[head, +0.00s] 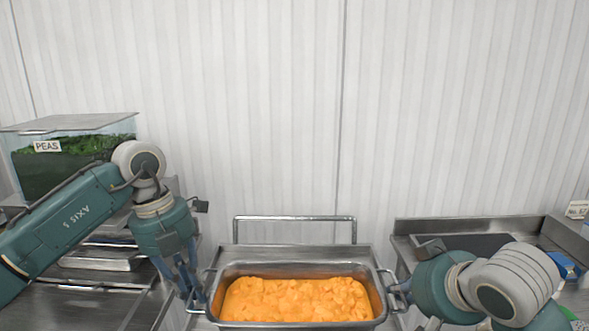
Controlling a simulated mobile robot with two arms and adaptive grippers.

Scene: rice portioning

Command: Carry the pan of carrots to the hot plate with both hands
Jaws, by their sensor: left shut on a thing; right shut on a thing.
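The metal pan (246,269), filled with orange carrots (295,300), is level at the bottom middle of the head view. It has a handle at each short end. My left gripper (197,299) is shut on the pan's left handle, with its arm coming down from above. My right gripper (398,294) is shut on the right handle, its wrist partly covering that side. I cannot tell whether the pan rests on the surface beneath it or hangs just above. I cannot make out the hot plate for sure.
A clear lidded bin labelled PEAS (70,160) stands on the left steel counter (75,305). A metal rail (295,218) rises behind the pan. A right steel counter (480,225) holds a dark flat area (470,243) and a blue item (563,266). A white ribbed wall closes the back.

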